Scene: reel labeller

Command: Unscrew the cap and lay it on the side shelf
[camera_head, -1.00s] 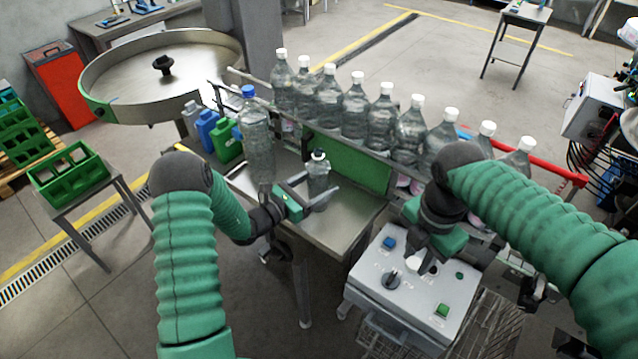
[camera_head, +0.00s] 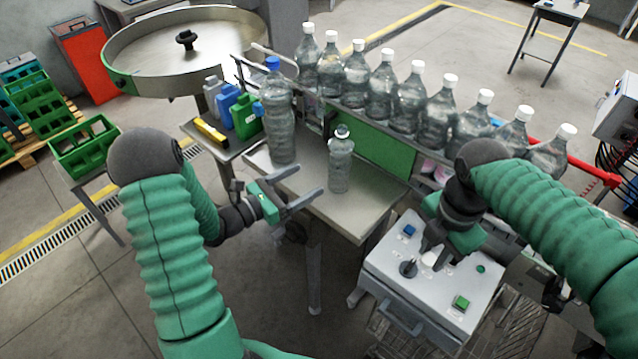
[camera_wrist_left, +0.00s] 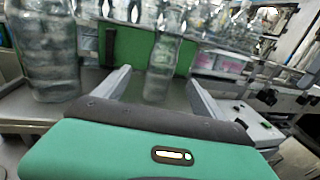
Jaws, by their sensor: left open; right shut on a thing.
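A small clear bottle (camera_head: 341,168) stands upright on the steel table (camera_head: 376,208). Its top (camera_head: 342,131) looks white with a dark ring; whether this is a cap or a bare neck is too small to tell. My left gripper (camera_head: 303,182) is open and empty, its fingers pointing at the bottle from the left and apart from it. The left wrist view shows the bottle (camera_wrist_left: 161,68) beyond the open fingers. My right gripper (camera_head: 433,256) is low over the control box, shut on a small white round thing (camera_head: 429,258), partly hidden; I cannot tell if it is the cap.
A tall blue-capped bottle (camera_head: 281,118) stands left of the small one. Coloured jugs (camera_head: 246,118) stand on a side surface at left. The control box (camera_head: 388,266) has knobs and buttons.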

